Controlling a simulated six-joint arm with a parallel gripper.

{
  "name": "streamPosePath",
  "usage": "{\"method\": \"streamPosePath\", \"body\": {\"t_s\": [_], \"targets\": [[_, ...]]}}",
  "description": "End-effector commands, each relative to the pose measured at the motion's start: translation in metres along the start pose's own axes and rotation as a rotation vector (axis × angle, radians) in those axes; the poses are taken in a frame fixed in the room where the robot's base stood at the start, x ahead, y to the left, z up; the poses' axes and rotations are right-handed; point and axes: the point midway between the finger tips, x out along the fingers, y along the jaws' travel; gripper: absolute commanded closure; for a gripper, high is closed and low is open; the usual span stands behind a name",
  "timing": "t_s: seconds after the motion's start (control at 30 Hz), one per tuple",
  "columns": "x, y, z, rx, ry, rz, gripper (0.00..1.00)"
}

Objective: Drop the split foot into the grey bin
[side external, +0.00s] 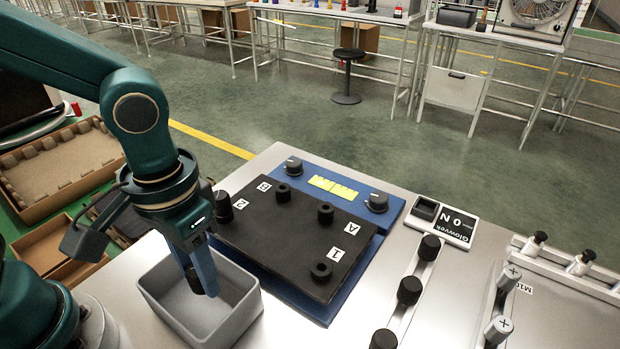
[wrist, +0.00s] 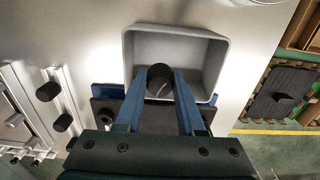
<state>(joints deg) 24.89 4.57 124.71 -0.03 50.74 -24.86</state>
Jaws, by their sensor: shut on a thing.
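My gripper (side external: 203,280) is shut on a small black round foot (wrist: 160,75). A pale line shows across the foot's face in the wrist view. In the side view the foot (side external: 193,280) shows as a dark shape between the fingertips. The grey bin (side external: 160,309) is an open square box on the steel table. My fingertips and the foot are over the bin's opening, inside its outline; the exact height above its floor is hard to tell. In the wrist view the bin (wrist: 215,85) lies around and beyond the foot, and its visible floor looks empty.
A black plate (side external: 290,236) on a blue base stands beside the bin, with several black feet on it. A rail with black knob-like feet (side external: 409,290) and grey cross-marked parts (side external: 508,278) lie to the right. Cardboard trays (side external: 60,170) are at the left.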

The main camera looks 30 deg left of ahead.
Motion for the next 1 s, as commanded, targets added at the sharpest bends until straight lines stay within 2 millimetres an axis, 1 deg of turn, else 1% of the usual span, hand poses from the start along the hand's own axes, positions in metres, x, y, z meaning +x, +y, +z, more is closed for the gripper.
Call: {"method": "streamPosePath", "body": {"t_s": [0.1, 0.2, 0.5, 0.53, 0.57, 0.6, 0.63, 0.9, 1.0], "targets": [[0.010, 0.000, 0.001, 0.000, -0.003, -0.001, 1.00], [0.014, 0.000, 0.001, 0.000, -0.001, -0.001, 1.00], [0.016, 0.000, 0.000, 0.000, 0.000, 0.000, 1.00], [0.016, 0.000, 0.000, 0.000, 0.000, 0.000, 0.59], [0.016, 0.000, 0.000, 0.000, 0.000, 0.000, 0.47], [0.016, 0.000, 0.000, 0.000, 0.000, 0.000, 0.32], [0.016, 0.000, 0.000, 0.000, 0.000, 0.000, 0.28], [0.016, 0.000, 0.000, 0.000, 0.000, 0.000, 0.28], [0.011, 0.000, -0.001, 0.000, 0.004, 0.002, 0.28]]}}
